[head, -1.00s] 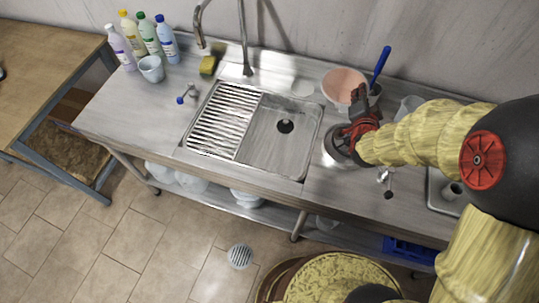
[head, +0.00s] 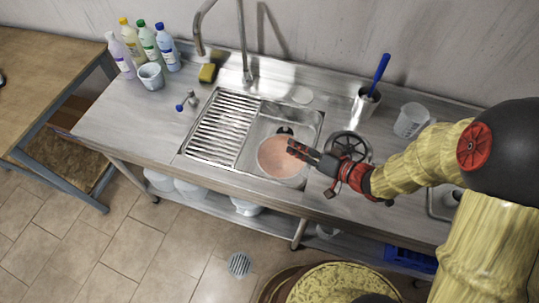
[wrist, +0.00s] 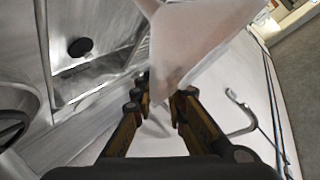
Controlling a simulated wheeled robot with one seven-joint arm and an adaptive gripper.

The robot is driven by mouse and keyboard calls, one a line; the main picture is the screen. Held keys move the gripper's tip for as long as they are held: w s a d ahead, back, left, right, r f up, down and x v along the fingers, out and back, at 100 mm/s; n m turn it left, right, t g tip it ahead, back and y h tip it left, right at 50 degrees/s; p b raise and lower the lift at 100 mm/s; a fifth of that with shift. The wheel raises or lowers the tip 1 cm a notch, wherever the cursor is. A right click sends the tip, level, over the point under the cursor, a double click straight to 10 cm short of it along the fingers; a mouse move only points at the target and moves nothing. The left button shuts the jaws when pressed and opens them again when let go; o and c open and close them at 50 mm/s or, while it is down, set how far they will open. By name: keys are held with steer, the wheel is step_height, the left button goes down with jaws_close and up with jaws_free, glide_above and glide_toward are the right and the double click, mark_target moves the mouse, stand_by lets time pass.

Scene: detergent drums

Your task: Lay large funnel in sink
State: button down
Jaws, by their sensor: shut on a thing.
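The large funnel (head: 282,157) is salmon-pink with a wide round mouth. In the head view it is over the front part of the sink basin (head: 309,121), partly covering the drain. My gripper (head: 296,150) is shut on its right side. In the wrist view the pale, translucent funnel (wrist: 198,42) rises from between the fingers of my gripper (wrist: 160,98). The sink (wrist: 105,78) with its dark drain is to the left there. I cannot tell whether the funnel touches the basin floor.
A ribbed drainboard (head: 222,125) lies left of the basin. A dark round wheel-like item (head: 349,147) sits right of it, near my gripper. A cup with a blue-handled tool (head: 366,103) and a clear jug (head: 411,120) stand farther right. The faucet (head: 243,45) rises behind.

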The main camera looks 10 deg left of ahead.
steer(key=w+a+f, duration=0.1)
steer(key=w, duration=0.1)
steer(key=w+a+f+b, duration=0.1)
steer(key=a, duration=0.1)
steer(key=w+a+f+b, duration=0.1)
steer(key=w+a+f, duration=0.1)
steer(key=shift+w+a, duration=0.15)
steer(key=shift+w, duration=0.15)
steer(key=w+a+f+b, duration=0.3)
steer(key=w+f+b, duration=0.1)
steer(key=f, duration=0.4)
steer(key=shift+a+f+b, duration=0.3)
steer(key=shift+b, duration=0.05)
steer(key=shift+f, duration=0.65)
steer(key=c, duration=1.8)
jaws_free()
steer(key=shift+f, duration=0.15)
steer(key=shift+s, duration=0.1)
